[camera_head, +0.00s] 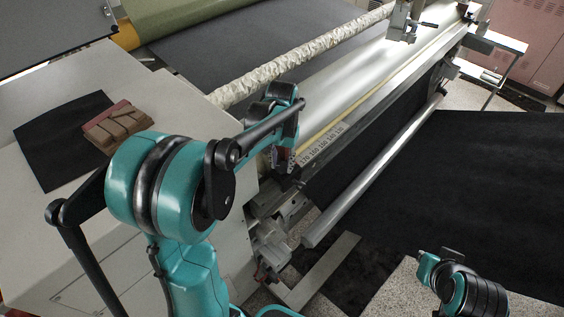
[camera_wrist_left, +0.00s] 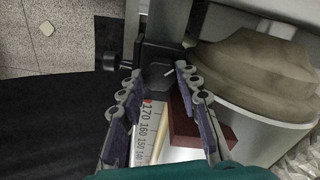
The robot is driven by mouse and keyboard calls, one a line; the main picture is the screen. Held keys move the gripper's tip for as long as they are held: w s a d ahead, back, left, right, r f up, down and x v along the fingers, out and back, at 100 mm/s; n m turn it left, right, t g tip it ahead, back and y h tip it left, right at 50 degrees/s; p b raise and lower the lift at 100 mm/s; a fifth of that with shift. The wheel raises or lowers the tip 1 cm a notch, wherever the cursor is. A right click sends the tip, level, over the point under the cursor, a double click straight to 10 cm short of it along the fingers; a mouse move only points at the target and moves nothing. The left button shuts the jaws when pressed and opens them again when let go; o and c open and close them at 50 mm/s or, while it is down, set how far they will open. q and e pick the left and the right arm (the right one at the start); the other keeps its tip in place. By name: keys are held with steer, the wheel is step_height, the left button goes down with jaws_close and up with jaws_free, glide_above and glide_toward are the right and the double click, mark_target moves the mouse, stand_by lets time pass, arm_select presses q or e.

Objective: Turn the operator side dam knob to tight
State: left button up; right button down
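A black knob (camera_wrist_left: 160,76) with a short white line on its face sits at the end of the machine in the left wrist view. My left gripper (camera_wrist_left: 157,82) is open, with its two dark segmented fingers on either side of the knob. I cannot tell whether they touch it. In the head view the left gripper (camera_head: 283,160) points down at the near end of the machine's long trough, and the knob is hidden there. A reddish-brown block (camera_wrist_left: 187,122), perhaps the side dam, lies between the fingers beside the number scale. My right gripper is not visible.
A second, smaller black knob (camera_wrist_left: 109,62) sticks out sideways. The number scale (camera_head: 322,146) runs along the trough edge. A metal bar (camera_head: 375,172) runs alongside. Brown items (camera_head: 116,126) lie on a black sheet on the left cabinet. A wrapped roller (camera_head: 300,55) lies behind.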

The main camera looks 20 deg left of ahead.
arm_select(q)
steer(key=shift+n, duration=0.5)
steer(key=n+p, duration=0.1)
steer(key=n, duration=0.2)
steer(key=n+p, duration=0.1)
steer(key=n, duration=0.7)
steer(key=shift+n+p, duration=0.4)
steer(key=shift+n, duration=1.8)
steer(key=o, duration=1.2)
steer(key=shift+c, duration=0.2)
